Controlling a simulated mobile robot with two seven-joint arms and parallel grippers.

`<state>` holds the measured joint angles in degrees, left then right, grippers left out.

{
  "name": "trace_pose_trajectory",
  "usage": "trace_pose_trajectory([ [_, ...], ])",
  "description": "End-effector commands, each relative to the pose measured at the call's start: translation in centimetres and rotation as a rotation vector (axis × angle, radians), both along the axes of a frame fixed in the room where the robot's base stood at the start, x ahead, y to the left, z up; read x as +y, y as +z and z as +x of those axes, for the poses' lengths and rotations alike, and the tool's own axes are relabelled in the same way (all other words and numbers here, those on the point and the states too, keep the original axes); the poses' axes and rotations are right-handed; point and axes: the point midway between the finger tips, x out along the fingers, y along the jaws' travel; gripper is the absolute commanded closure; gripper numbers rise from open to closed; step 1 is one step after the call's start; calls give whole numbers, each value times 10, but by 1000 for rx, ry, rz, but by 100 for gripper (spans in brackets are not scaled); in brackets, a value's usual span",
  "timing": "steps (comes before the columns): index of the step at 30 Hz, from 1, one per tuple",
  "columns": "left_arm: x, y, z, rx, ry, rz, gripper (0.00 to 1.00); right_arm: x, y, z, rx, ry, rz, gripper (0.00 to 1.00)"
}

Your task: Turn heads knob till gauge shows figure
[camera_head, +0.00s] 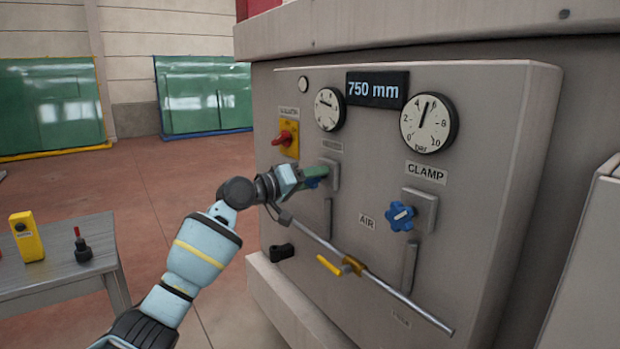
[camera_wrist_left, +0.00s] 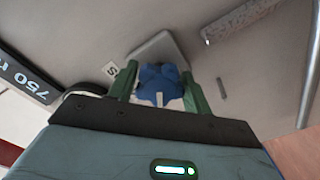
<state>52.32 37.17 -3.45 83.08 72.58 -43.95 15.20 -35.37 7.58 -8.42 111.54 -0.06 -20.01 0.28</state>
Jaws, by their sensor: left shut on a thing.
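My left gripper (camera_head: 316,174) reaches the grey panel and its green fingers are shut on a blue knob (camera_head: 312,183) below the small gauge. In the left wrist view the blue knob (camera_wrist_left: 160,82) sits between the two fingers (camera_wrist_left: 160,90), in front of its square grey plate. A small label above it is too blurred to read in full. The small round gauge (camera_head: 329,109) has its needle pointing left and slightly up. The larger bar gauge (camera_head: 428,123) has its needle near the top, slightly right. My right gripper is not in view.
A second blue knob (camera_head: 400,216) sits under the CLAMP label. A display (camera_head: 377,89) reads 750 mm. A red and yellow switch (camera_head: 287,138) is left of the held knob. A pipe with a yellow lever (camera_head: 330,266) crosses below. A table (camera_head: 60,275) stands left.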

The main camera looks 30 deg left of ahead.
Motion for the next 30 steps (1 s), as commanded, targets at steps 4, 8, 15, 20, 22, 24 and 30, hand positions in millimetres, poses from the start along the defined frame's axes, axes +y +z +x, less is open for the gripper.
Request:
trace_pose_trajectory([
  [4, 0, 0, 0, 8, 1, -24, 74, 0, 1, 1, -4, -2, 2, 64],
  [8, 0, 0, 0, 11, 1, -31, 74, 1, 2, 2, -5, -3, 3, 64],
  [15, 0, 0, 0, 11, 1, -31, 74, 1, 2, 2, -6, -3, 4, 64],
  [20, 0, 0, 0, 12, 1, -30, 38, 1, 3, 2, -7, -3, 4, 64],
  [22, 0, 0, 0, 12, 1, -30, 29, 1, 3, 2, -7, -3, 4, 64],
  [24, 0, 0, 0, 12, 1, -30, 29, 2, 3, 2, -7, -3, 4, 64],
  [30, 0, 0, 0, 12, 1, -30, 29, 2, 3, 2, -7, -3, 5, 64],
])
